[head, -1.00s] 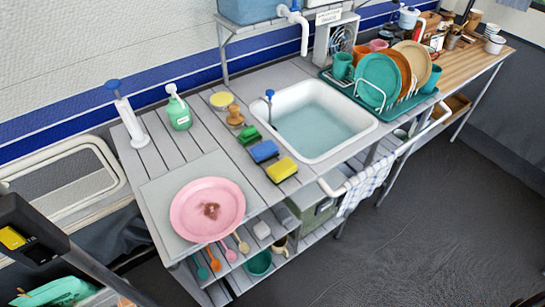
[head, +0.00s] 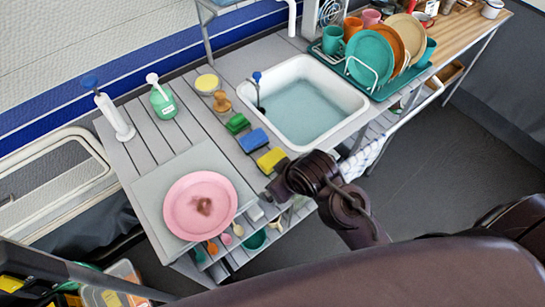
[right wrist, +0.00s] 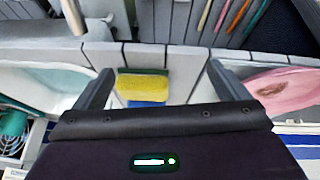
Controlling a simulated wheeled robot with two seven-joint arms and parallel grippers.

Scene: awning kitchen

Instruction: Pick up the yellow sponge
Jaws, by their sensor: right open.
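The yellow sponge (head: 271,160) lies on the grey slatted counter, just left of the sink's front corner. The blue sponge (head: 253,141) and a green scrubber (head: 237,124) lie in a row behind it. My right gripper (head: 268,190) is just in front of the yellow sponge, near the counter's front edge, and holds nothing. In the right wrist view, the yellow sponge (right wrist: 142,85) shows between the two spread fingers (right wrist: 158,88), with the blue sponge (right wrist: 147,103) beyond it. The gap between fingers and sponge is hard to judge. My left gripper is not in view.
The sink (head: 309,100) with water stands right of the sponges. A pink plate (head: 200,207) on a grey board is to the left. A dish rack (head: 375,85) with plates stands at the far right. Utensils hang below the counter's front edge.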

